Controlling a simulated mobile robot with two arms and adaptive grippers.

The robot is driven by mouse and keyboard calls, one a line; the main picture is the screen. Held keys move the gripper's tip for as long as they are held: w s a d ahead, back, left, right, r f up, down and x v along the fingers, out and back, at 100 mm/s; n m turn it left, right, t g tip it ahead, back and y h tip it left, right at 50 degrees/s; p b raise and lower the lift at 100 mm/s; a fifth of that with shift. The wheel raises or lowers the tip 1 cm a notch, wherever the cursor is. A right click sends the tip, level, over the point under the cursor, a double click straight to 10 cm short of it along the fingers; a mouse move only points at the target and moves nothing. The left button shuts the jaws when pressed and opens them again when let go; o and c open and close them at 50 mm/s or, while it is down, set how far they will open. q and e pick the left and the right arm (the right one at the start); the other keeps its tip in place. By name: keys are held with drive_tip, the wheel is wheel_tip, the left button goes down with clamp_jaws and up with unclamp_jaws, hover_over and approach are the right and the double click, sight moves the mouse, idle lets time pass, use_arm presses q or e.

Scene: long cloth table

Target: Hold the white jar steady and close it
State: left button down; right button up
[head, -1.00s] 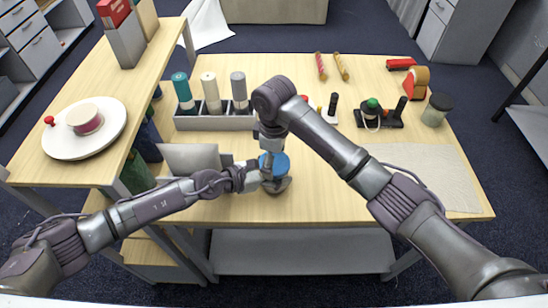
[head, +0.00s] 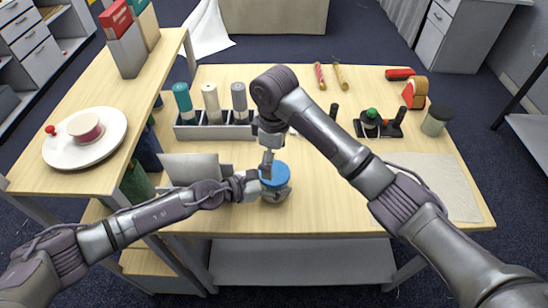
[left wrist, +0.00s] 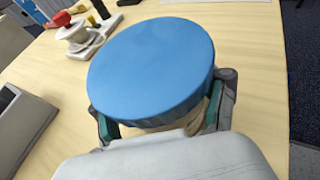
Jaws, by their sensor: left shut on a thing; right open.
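The jar carries a blue lid (head: 277,174), a wide round disc that fills the middle of the left wrist view (left wrist: 150,65). The lid sits on top of the jar and looks about level; whether it is fully seated I cannot tell. Only a small pale strip of the jar body (left wrist: 213,112) shows under the lid. My left gripper (head: 275,191) is shut around the jar just below the lid, one finger on each side. My right gripper (head: 267,167) is open, pointing down above the lid's left part in the head view; it is outside the left wrist view.
A grey rack (head: 215,131) with several bottles stands behind the jar, and a grey panel (head: 190,166) stands left of it. Tools and a dark-lidded jar (head: 436,120) stand at the back right. A raised shelf (head: 60,178) borders the left. The table's front right is clear apart from a cloth (head: 440,185).

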sight(274, 172)
drive_tip(key=shift+w+r+n, duration=0.15)
drive_tip(key=shift+r+n, duration=0.3)
drive_tip(key=shift+n, duration=0.55)
drive_tip(key=n, duration=0.2)
drive_tip(key=r+n, duration=0.1)
drive_tip(key=n, duration=0.1)
drive_tip(key=shift+a+r, duration=0.1)
drive_tip(key=shift+r, duration=0.1)
drive_tip(key=shift+r+n, duration=0.25)
drive_tip(key=shift+n, duration=0.95)
drive_tip(key=n, duration=0.4)
drive_tip(key=shift+r, duration=0.35)
drive_tip(key=shift+f, duration=0.1)
drive_tip(key=shift+f, duration=3.95)
drive_tip(key=shift+c, duration=0.3)
